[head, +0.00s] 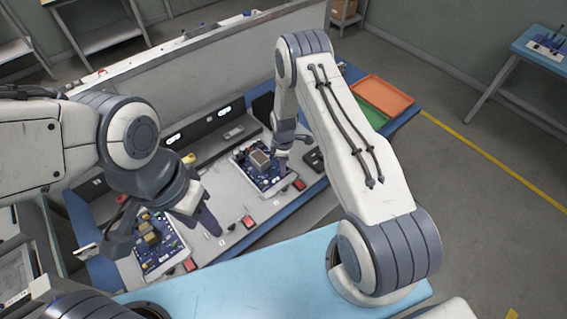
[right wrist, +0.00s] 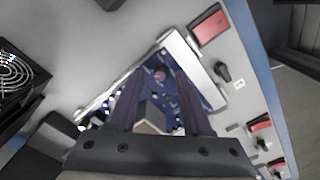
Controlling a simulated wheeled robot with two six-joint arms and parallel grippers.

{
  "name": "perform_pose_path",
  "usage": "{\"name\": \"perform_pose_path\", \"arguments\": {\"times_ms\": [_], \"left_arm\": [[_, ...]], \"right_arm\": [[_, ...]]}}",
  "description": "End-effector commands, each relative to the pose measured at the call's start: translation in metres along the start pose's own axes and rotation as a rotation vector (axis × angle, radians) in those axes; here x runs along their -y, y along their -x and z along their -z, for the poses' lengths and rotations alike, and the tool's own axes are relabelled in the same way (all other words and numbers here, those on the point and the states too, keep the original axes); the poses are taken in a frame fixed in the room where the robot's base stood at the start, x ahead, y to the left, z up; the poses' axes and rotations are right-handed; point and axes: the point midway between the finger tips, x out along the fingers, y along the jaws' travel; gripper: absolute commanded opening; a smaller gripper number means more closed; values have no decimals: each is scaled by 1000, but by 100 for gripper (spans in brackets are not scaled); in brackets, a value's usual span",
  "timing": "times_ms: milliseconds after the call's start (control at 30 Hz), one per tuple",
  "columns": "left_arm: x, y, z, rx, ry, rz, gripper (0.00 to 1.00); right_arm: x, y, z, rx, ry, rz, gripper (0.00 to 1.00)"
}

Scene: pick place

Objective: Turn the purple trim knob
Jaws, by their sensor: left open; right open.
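A small round purple-pink knob (right wrist: 160,75) stands on a blue circuit board (right wrist: 205,84) in the right wrist view. The board also shows in the head view (head: 243,160), in a white frame on the bench. My right gripper (head: 282,160) is low over this board. In the right wrist view its two open fingers (right wrist: 160,84) point toward the board, with the knob between their tips in the picture. I cannot tell whether they touch it. In the head view the knob is too small to make out. My left gripper (head: 166,238) is open above a second blue board (head: 170,258).
Red blocks or switches (head: 248,222) and a black knob (right wrist: 222,71) sit on the grey bench panel beside the boards. A black fan grille (right wrist: 15,72) is at the left in the wrist view. Orange (head: 383,92) and green trays lie at the bench's far right.

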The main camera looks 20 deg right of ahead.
Motion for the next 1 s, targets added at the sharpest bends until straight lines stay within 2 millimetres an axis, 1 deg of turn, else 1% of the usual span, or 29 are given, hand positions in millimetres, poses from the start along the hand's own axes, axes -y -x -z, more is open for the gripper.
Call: {"name": "perform_pose_path", "arguments": {"times_ms": [100,333,367,400,467,767,1000], "left_arm": [[0,1,0,0,0,0,45],[0,1,0,0,0,0,45],[0,1,0,0,0,0,45],[0,1,0,0,0,0,45],[0,1,0,0,0,0,45],[0,-1,0,0,0,0,45],[1,-11,-1,0,2,0,45]], "right_arm": [[0,-3,0,0,0,-1,49],[0,-4,0,0,0,-1,49],[0,-4,0,0,0,-1,38],[0,-4,0,0,0,-1,22],[0,-4,0,0,0,-1,0],[0,-4,0,-1,-11,-2,0],[0,-6,0,-1,-101,-1,0]]}}
